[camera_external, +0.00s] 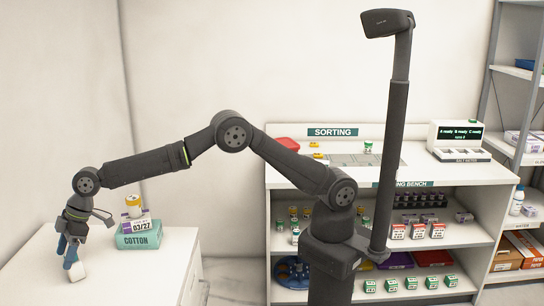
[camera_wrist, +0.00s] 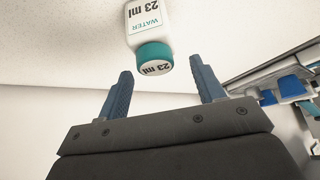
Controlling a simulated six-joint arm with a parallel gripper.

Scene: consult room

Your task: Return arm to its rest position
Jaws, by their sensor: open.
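My gripper (camera_external: 68,254) is at the far left of the external view, pointing down over the white counter. In the wrist view my gripper (camera_wrist: 163,80) has its two blue fingers apart, with nothing between them. A white bottle with a teal cap (camera_wrist: 150,32), labelled WATER 23 ml, is just beyond the fingertips. A white item that looks like this bottle (camera_external: 77,271) shows by the fingertips in the external view, partly hidden. My arm reaches out to the left, bent at the elbow.
A teal COTTON box (camera_external: 138,236) stands on the counter (camera_external: 125,275) right of my gripper, with a 03/27 box (camera_external: 128,227) and a yellow-and-white container (camera_external: 133,206) stacked on it. The sorting bench (camera_external: 460,172) with filled shelves stands behind my base. The counter's front is clear.

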